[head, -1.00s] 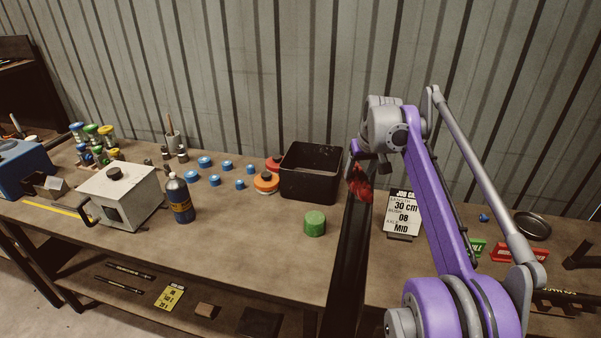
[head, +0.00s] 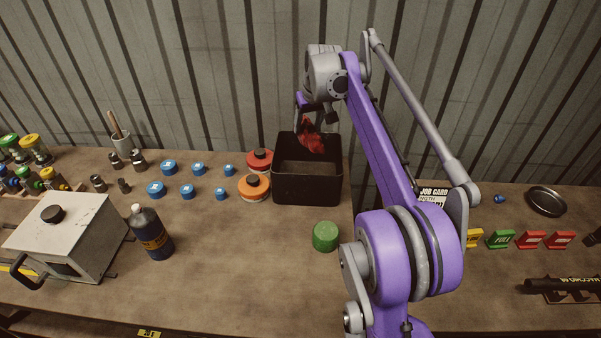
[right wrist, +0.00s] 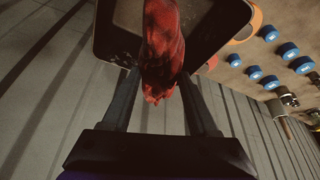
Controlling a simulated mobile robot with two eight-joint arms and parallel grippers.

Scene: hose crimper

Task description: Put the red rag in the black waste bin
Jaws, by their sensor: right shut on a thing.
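The red rag (head: 311,137) hangs from my right gripper (head: 317,112) at the back of the black waste bin (head: 307,189). The bin stands open on the bench against the wall. In the right wrist view the rag (right wrist: 163,50) is pinched between the two fingers of the gripper (right wrist: 163,82), with the bin (right wrist: 118,62) beyond it. The rag appears above the bin opening, toward its back edge; its exact height over the rim is hard to tell. My left gripper is not in view.
Orange (head: 254,187) and red (head: 260,160) round containers stand left of the bin. A green cylinder (head: 325,236) is in front of it. A dark bottle (head: 151,232), a grey box machine (head: 66,236) and several blue caps are further left. Small coloured signs (head: 500,239) stand at right.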

